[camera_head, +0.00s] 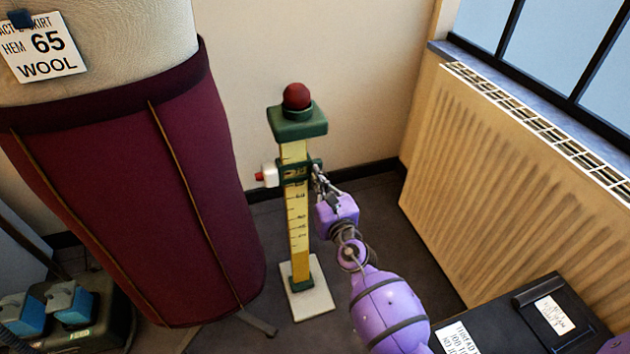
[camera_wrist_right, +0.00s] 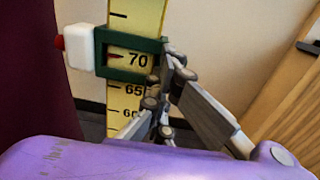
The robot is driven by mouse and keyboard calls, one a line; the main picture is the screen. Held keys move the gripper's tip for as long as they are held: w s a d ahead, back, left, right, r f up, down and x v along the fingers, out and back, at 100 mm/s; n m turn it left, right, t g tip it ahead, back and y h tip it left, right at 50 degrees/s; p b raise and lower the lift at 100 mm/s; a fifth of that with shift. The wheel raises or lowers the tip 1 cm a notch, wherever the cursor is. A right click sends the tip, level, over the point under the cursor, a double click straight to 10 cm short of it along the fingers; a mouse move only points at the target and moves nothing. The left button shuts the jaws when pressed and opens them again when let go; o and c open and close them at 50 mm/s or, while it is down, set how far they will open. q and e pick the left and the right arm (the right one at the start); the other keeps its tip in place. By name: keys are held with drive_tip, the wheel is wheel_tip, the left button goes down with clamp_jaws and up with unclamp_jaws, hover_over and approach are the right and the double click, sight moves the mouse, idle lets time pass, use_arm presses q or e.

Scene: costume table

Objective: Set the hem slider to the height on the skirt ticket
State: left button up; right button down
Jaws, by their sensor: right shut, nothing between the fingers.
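The skirt ticket (camera_head: 45,50) at the upper left reads HEM 65 and WOOL. The yellow hem rule (camera_head: 297,215) stands upright with a green cap and red ball on top. The green hem slider (camera_head: 283,174) is around the rule in its upper part, with a white red-tipped block (camera_head: 270,175) on its left. In the right wrist view the slider (camera_wrist_right: 126,73) frames the number 70, with a red pointer beside it; 65 shows below the frame. My right gripper (camera_head: 318,172) is shut and empty at the slider's right side; whether it touches is unclear. My left gripper is not in view.
The dark red skirt (camera_head: 150,200) on its form stands left of the rule. A ribbed radiator (camera_head: 510,180) is under the window at right. A black box (camera_head: 515,325) with labels lies at lower right. Blue-topped items (camera_head: 70,300) sit at lower left.

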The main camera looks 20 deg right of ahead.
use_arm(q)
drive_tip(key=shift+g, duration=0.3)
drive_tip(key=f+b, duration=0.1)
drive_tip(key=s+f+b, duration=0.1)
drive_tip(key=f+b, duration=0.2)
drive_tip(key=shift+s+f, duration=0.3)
use_arm(e)
drive_tip(key=shift+h, duration=0.4)
drive_tip(key=f, duration=0.1)
drive_tip(key=d+f, duration=0.1)
drive_tip(key=f, duration=0.1)
drive_tip(key=d+f, duration=0.1)
drive_tip(key=f, duration=0.1)
drive_tip(key=shift+s+d+f, duration=0.1)
drive_tip(key=shift+d+f, duration=0.1)
drive_tip(key=c, duration=2.2)
unclamp_jaws()
drive_tip(key=shift+s+d+r+m, duration=0.1)
drive_tip(key=shift+d+r+m, duration=0.05)
drive_tip(key=shift+d+m, duration=0.15)
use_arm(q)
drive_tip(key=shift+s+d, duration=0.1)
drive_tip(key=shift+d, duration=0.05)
use_arm(e)
drive_tip(key=shift+o, duration=0.2)
drive_tip(key=shift+a, duration=0.1)
drive_tip(key=shift+a+r, duration=0.1)
drive_tip(key=shift+r, duration=0.05)
